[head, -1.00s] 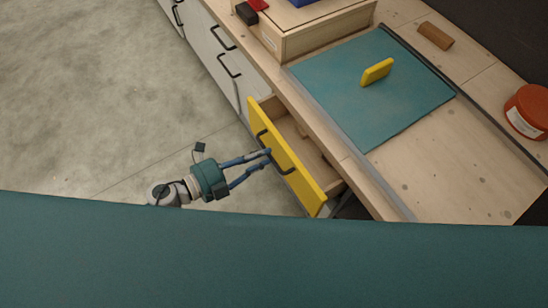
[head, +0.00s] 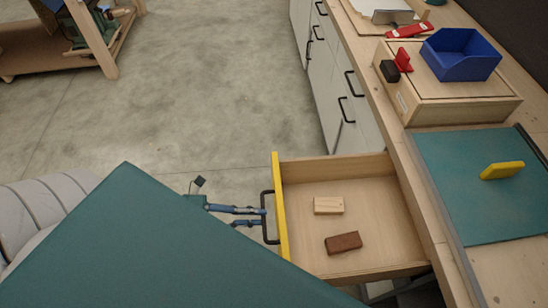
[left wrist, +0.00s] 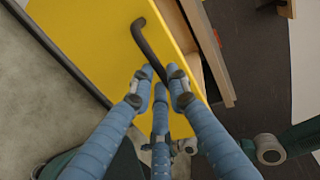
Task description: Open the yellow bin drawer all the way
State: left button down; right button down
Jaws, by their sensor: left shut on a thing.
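The bin drawer has a yellow front (head: 280,215) and a light wooden box behind it. It stands well out from the workbench in the head view, with its inside in sight. My left gripper (head: 263,217) is shut on the black handle (head: 267,238) of the yellow front. In the left wrist view, the blue fingers (left wrist: 161,82) close around the lower part of the curved handle (left wrist: 146,43) against the yellow front (left wrist: 105,32). A pale wood block (head: 328,205) and a brown block (head: 343,243) lie in the drawer. My right gripper does not show.
The workbench bears a teal mat (head: 470,175) with a yellow block (head: 502,170), a wooden box (head: 450,110) and a blue bin (head: 460,55). White cabinets (head: 330,75) line its front. Clear floor (head: 210,90) lies to the left.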

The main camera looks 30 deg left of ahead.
pick_arm(q)
jog(key=shift+f+v, duration=0.2)
jog(key=shift+v, duration=0.8)
jog(key=shift+f+v, duration=0.2)
jog(key=shift+v, duration=0.85)
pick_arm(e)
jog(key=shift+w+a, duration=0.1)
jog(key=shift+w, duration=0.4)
pick_arm(q)
jog(key=c, duration=1.7)
grip_release()
jog(key=shift+o, duration=0.2)
jog(key=v, duration=1.2)
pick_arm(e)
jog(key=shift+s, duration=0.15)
pick_arm(q)
jog(key=shift+a+f, duration=0.1)
